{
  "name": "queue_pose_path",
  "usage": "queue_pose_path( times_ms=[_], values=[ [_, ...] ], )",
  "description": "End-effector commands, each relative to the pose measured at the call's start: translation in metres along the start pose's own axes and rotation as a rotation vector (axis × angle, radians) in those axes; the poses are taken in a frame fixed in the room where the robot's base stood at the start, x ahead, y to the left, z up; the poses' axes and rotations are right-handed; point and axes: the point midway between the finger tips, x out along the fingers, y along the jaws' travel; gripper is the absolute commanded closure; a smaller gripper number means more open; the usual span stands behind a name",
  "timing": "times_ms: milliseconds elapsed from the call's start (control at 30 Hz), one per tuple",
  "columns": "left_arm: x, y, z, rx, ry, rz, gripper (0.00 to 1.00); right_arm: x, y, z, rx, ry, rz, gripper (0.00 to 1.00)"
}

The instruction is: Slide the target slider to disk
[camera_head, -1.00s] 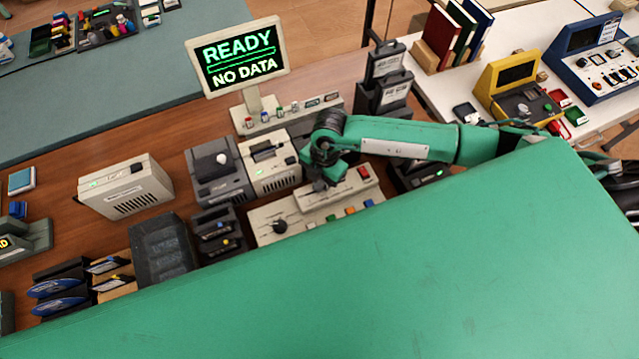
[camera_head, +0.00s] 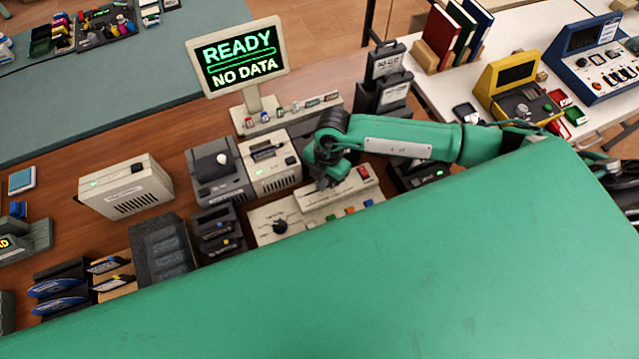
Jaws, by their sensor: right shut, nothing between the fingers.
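A cream control panel (camera_head: 262,214) stands on the wooden table at the centre of the view, with a black knob (camera_head: 279,227), a red button (camera_head: 364,172) and a row of coloured buttons along its front. My right gripper (camera_head: 322,184) is shut and empty, pointing down at the raised back strip of this panel. I cannot tell whether its fingertips touch the panel. The target slider and its disk mark cannot be made out; the gripper covers part of the strip. My left gripper is not in view.
A monitor (camera_head: 240,56) reading "READY NO DATA" stands behind the panel. A cream box (camera_head: 125,186), a grey device (camera_head: 218,172) and a cream device (camera_head: 268,166) stand to the left. A large green surface hides the foreground.

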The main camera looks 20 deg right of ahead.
Motion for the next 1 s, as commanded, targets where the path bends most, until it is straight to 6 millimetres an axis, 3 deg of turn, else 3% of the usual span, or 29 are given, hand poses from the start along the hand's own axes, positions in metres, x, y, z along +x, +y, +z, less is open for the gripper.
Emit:
queue_pose_path(
  times_ms=[267, 1000],
  values=[
    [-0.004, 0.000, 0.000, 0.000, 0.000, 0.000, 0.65, -0.003, 0.001, -0.003, 0.000, 0.000, 0.000, 1.00],
    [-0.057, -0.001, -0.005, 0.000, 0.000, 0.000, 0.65, -0.069, 0.001, -0.016, 0.001, 0.000, -0.001, 1.00]
  ],
)
